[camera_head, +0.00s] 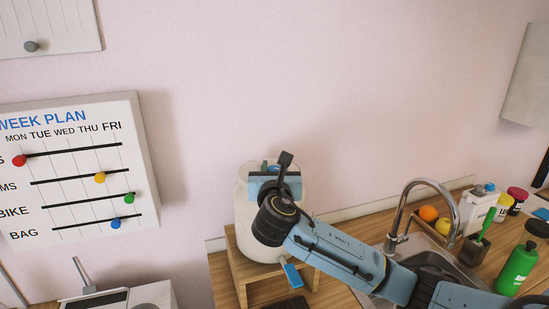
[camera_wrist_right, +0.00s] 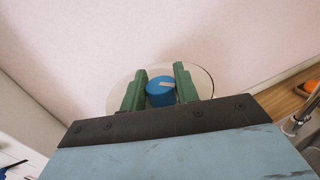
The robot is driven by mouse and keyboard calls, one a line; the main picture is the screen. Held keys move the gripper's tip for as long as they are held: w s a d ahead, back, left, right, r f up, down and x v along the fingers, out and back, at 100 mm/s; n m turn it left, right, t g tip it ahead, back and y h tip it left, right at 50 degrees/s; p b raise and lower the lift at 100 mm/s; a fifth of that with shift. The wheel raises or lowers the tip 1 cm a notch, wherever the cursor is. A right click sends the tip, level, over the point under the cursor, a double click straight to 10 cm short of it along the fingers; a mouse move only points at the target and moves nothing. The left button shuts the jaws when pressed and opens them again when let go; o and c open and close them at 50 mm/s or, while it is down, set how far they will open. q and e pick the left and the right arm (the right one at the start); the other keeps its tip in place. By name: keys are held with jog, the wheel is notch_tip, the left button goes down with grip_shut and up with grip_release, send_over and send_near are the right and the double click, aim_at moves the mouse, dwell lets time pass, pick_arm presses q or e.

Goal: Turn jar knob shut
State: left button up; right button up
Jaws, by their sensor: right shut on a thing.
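A white jar (camera_head: 246,215) stands on a small wooden stand by the wall in the head view, partly hidden by my right arm. In the head view my right gripper (camera_head: 272,168) hides most of the knob. A blue tap handle (camera_head: 292,274) sticks out low on the jar. My left gripper is not in view.
The wooden stand (camera_head: 236,262) rests on the counter. To the right are a sink with a tall faucet (camera_head: 420,183), fruit (camera_head: 428,213), a green bottle (camera_head: 517,266) and several containers. A week plan board (camera_head: 75,165) hangs at the left.

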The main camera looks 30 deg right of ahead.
jog(key=m+g+h, duration=0.2)
jog(key=m+h, duration=0.1)
jog(key=shift+a+g+p, duration=0.1)
jog(key=shift+g+p, duration=0.2)
jog(key=shift+m+g+h, duration=2)
jog(key=shift+m+g, duration=0.1)
jog(key=shift+g, duration=1.1)
jog(key=o, duration=0.9)
jog(key=shift+o, duration=0.2)
jog(key=b+v, duration=0.2)
jog(key=v, duration=1.1)
jog(key=shift+f+b, duration=0.2)
jog(key=shift+b, duration=0.15)
jog(key=shift+a, duration=0.1)
